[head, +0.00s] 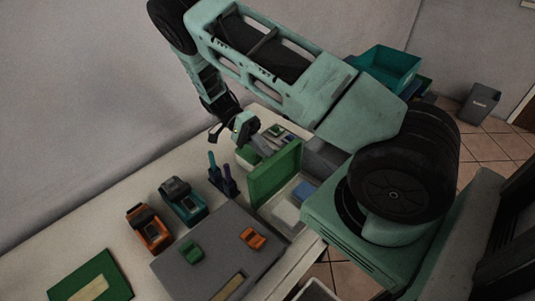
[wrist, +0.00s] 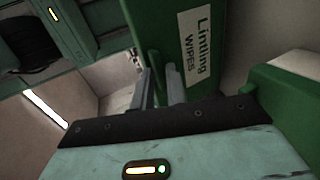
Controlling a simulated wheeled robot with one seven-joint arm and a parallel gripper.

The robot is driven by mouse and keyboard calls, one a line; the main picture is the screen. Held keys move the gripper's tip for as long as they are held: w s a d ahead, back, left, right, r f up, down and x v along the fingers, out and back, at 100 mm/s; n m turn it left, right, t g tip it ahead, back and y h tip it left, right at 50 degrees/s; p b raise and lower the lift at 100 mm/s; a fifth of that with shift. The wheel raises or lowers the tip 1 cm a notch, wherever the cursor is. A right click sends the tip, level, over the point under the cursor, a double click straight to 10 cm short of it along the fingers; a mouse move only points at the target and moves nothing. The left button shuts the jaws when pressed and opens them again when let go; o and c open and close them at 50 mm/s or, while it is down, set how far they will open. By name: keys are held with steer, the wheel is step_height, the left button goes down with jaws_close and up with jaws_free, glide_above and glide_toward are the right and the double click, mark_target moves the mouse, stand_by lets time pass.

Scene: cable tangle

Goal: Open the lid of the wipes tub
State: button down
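The wipes tub's green lid (head: 274,173) stands upright in the head view. White and blue contents (head: 287,213) show in front of it. In the wrist view a green panel (wrist: 158,28) bears a white label (wrist: 195,45) reading "Lintling WIPES"; I take it to be this lid.
A grey board (head: 215,255) lies in front. Orange (head: 150,230) and teal (head: 183,202) devices and a dark holder (head: 223,182) stand left of the tub. Teal bins (head: 385,68) are at the back right. A wall bounds the bench behind.

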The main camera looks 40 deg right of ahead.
step_height(320, 180, down, 2)
steer(key=shift+w+a+f, duration=0.1)
steer(key=shift+w+a, duration=0.05)
stand_by(0.4)
steer(key=c, duration=1.5)
jaws_free()
steer(key=shift+c, duration=0.2)
steer(key=shift+w+r, duration=0.15)
steer(key=shift+r, duration=0.05)
